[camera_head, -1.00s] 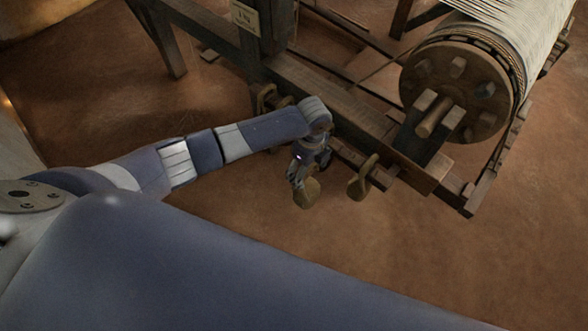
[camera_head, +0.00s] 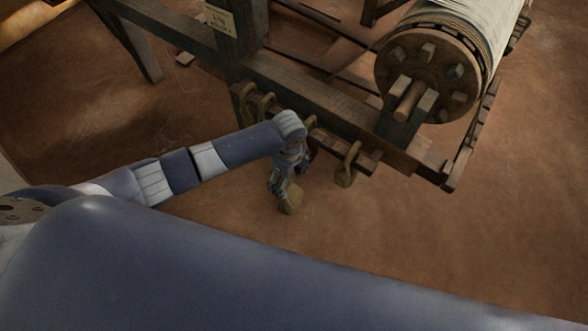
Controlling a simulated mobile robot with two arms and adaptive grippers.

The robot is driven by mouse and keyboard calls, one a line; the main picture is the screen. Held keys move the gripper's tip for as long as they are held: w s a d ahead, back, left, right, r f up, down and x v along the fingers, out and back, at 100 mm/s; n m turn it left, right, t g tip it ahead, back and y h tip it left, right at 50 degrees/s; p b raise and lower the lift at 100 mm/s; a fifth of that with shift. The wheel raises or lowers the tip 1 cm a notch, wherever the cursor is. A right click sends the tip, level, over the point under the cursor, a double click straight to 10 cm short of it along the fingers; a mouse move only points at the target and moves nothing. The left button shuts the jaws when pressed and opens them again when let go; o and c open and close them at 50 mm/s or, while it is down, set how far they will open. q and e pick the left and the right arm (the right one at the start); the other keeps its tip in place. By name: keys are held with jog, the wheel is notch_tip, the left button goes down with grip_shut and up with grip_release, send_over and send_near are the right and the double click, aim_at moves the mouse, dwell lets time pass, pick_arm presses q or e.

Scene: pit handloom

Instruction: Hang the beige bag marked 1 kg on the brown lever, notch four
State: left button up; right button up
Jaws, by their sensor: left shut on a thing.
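My left gripper (camera_head: 281,184) is shut on a beige bag (camera_head: 291,200), which hangs below the fingers. Any mark on the bag is too small to read. The brown lever (camera_head: 325,141) is a wooden bar behind my left wrist, running toward the lower right along the loom's near side. My wrist hides part of it, and its notches cannot be told apart. The held bag is in front of the lever and looks apart from it. Another beige bag (camera_head: 347,166) hangs near the lever's right end. My right gripper is not in view.
More tan hanging pieces (camera_head: 264,104) show left of my wrist. The loom beam (camera_head: 318,95) runs behind the lever. A warp roller (camera_head: 424,75) with pegs stands at the upper right. A small label (camera_head: 219,19) is on the post. The brown floor in front is clear.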

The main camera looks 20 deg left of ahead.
pick_arm(q)
jog(key=shift+s+a+r+p, duration=0.2)
jog(key=shift+s+r+p, duration=0.1)
jog(key=shift+s+p, duration=0.35)
jog(key=shift+s+a+r+p, duration=0.2)
jog(key=shift+s+r+p, duration=0.05)
jog(key=shift+s+p, duration=0.35)
jog(key=shift+s+a+r+p, duration=0.1)
jog(key=shift+s+a+p, duration=0.2)
jog(key=shift+s+p, duration=0.5)
jog(key=shift+s+a+p, duration=0.15)
jog(key=shift+s+p, duration=0.2)
jog(key=shift+s, duration=0.05)
